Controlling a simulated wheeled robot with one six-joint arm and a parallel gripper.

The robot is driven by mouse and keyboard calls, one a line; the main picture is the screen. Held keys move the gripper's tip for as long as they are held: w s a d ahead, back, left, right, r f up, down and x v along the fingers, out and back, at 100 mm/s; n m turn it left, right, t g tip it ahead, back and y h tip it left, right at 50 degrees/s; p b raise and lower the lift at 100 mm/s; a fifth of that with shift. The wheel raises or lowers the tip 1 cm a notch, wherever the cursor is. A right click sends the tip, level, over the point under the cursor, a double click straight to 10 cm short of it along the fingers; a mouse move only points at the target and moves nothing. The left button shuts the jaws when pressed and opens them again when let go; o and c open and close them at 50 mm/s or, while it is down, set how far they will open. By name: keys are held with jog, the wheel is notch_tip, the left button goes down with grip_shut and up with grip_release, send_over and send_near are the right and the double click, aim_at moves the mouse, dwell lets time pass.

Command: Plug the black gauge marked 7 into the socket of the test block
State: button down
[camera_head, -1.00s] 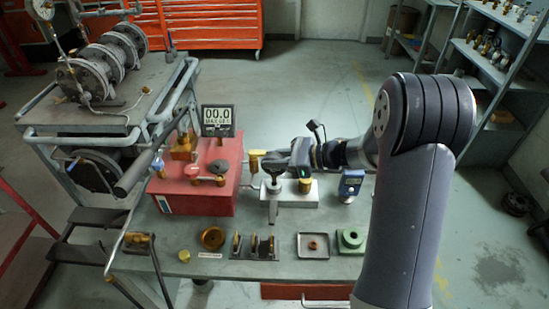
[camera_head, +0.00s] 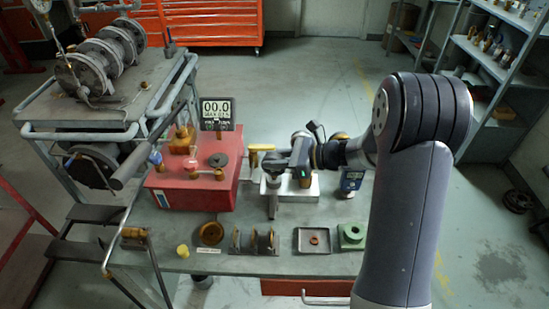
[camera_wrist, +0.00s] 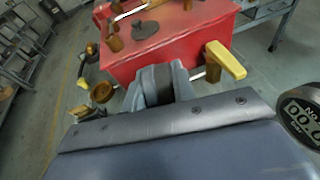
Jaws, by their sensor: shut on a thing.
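My gripper (camera_head: 274,170) is shut on a dark piece, which I take to be the black gauge (camera_wrist: 155,85). In the wrist view only a dark band of it shows between the blue-grey fingers. No number or face can be read. The red block (camera_head: 180,190) stands to the left of the gripper, apart from it, and carries a digital readout (camera_head: 216,112) showing 00.0. It looks like the test block; it also shows in the wrist view (camera_wrist: 165,55). Its socket cannot be made out.
A yellow-handled lever (camera_wrist: 227,60) juts from the red block near my fingers. A silver block (camera_head: 300,192) stands beneath my gripper. Brass parts and a tray (camera_head: 313,252) line the front.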

jog(key=shift+f+b, duration=0.3)
jog(key=shift+f, duration=0.15)
jog(key=c, duration=1.1)
grip_release()
jog(key=v, duration=1.1)
jog(key=shift+w+a, duration=0.1)
jog(key=shift+a, duration=0.05)
jog(key=x, duration=1)
jog(key=shift+a+f, duration=0.1)
jog(key=shift+a, duration=0.1)
jog(key=shift+a+r+p, duration=0.15)
jog(key=shift+r+p, duration=0.1)
jog(key=shift+p, duration=0.05)
jog(key=shift+r, duration=0.3)
